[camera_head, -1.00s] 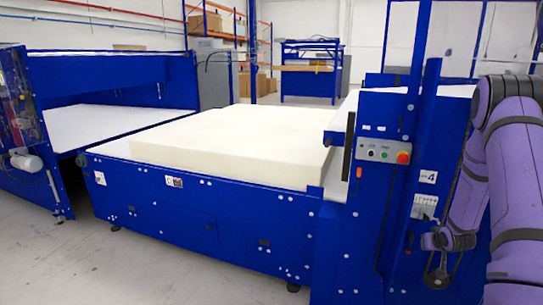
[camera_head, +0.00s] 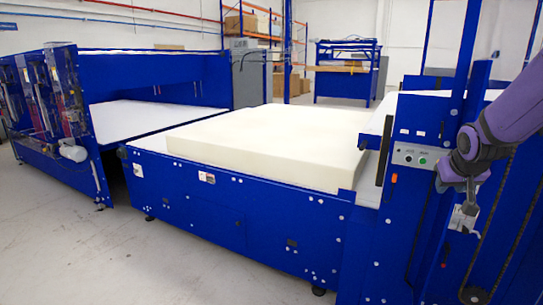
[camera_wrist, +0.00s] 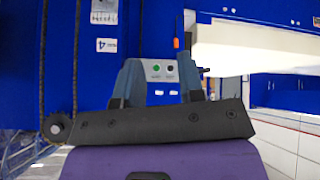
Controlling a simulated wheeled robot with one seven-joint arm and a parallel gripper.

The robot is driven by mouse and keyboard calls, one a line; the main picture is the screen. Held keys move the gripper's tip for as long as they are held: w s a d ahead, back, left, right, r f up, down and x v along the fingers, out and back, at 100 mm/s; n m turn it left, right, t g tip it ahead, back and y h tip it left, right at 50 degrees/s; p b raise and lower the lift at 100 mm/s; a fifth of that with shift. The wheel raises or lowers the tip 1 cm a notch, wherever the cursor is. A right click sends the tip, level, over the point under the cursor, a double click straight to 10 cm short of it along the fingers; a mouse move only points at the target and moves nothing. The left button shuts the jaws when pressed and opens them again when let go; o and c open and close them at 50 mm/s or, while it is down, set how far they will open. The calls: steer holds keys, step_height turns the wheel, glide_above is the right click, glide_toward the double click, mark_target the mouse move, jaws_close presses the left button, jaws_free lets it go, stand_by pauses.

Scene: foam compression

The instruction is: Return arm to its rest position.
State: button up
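My purple arm (camera_head: 510,110) comes in from the right edge in the head view. My gripper (camera_head: 452,192) is at its lower end, in front of the blue machine post, just right of the grey control box (camera_head: 412,157). In the wrist view my gripper (camera_wrist: 160,80) has its two grey fingers apart, with nothing held between them. The control box (camera_wrist: 160,69), with a green and a dark button, shows beyond and between the fingers. I cannot tell the exact gap to it.
A cream foam block (camera_head: 270,145) lies on the blue machine's bed (camera_head: 240,215). A blue upright (camera_head: 465,60) and a chain (camera_head: 490,230) stand close to my arm. Another blue machine (camera_head: 60,120) is at left. Grey floor (camera_head: 60,250) is open at front left.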

steer(key=s+a+r+y, duration=0.1)
steer(key=s+a+r, duration=0.2)
steer(key=s+a, duration=0.2)
steer(key=s+a+r+n+g+y, duration=0.1)
steer(key=s+a+r, duration=0.2)
steer(key=s, duration=0.9)
steer(key=s+a+r+n+y, duration=0.1)
steer(key=s+a+r, duration=0.2)
steer(key=s+a, duration=0.5)
steer(key=shift+s+a+r+g, duration=0.2)
steer(key=shift+a+r+g, duration=0.1)
steer(key=shift+a, duration=0.45)
steer(key=shift+d, duration=0.1)
